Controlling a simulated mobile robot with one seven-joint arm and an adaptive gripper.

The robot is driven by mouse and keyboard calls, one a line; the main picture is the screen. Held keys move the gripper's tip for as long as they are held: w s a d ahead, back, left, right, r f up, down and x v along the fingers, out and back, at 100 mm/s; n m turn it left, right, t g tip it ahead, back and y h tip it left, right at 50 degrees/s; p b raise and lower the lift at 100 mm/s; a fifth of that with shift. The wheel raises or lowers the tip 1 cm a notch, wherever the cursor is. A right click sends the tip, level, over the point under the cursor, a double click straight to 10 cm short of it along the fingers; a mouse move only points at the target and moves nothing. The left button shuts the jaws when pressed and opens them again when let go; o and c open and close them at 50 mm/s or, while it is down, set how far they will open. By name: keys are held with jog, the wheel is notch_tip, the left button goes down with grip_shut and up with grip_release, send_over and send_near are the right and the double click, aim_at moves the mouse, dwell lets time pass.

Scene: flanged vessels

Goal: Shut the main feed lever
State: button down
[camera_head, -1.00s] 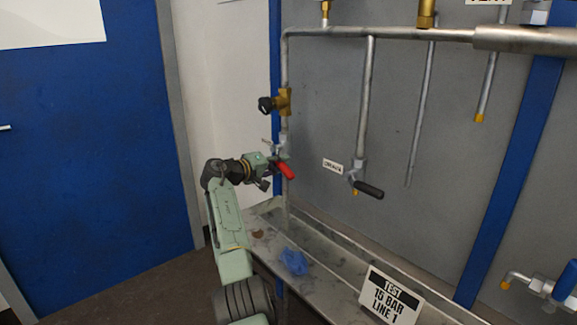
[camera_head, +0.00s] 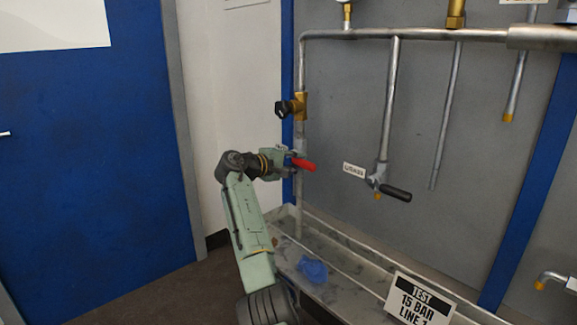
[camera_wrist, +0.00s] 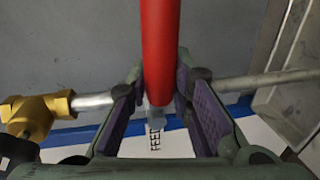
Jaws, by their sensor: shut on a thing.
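The red lever (camera_head: 304,164) is on the vertical pipe at the left of the grey panel, below a brass valve. It points right and slightly down. My gripper (camera_head: 288,164) is at the lever, and the finger contact is too small to make out there. In the wrist view the red lever (camera_wrist: 158,50) runs between the two purple-padded fingers of my gripper (camera_wrist: 160,100), which is shut on it. A white label reading "FEED" (camera_wrist: 155,140) shows beneath the lever, partly hidden by my fingers.
A brass valve with a black knob (camera_head: 299,106) sits just above. A black-handled lever (camera_head: 395,193) is to the right. Below are a metal trough (camera_head: 340,245), a blue cloth (camera_head: 313,270) and a "TEST 15 BAR LINE 1" sign (camera_head: 420,301). A blue door (camera_head: 90,150) stands left.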

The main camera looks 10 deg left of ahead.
jog(key=shift+r, duration=0.1)
dwell(0.6)
jog(key=c, duration=1.4)
grip_release()
jog(key=v, duration=1.2)
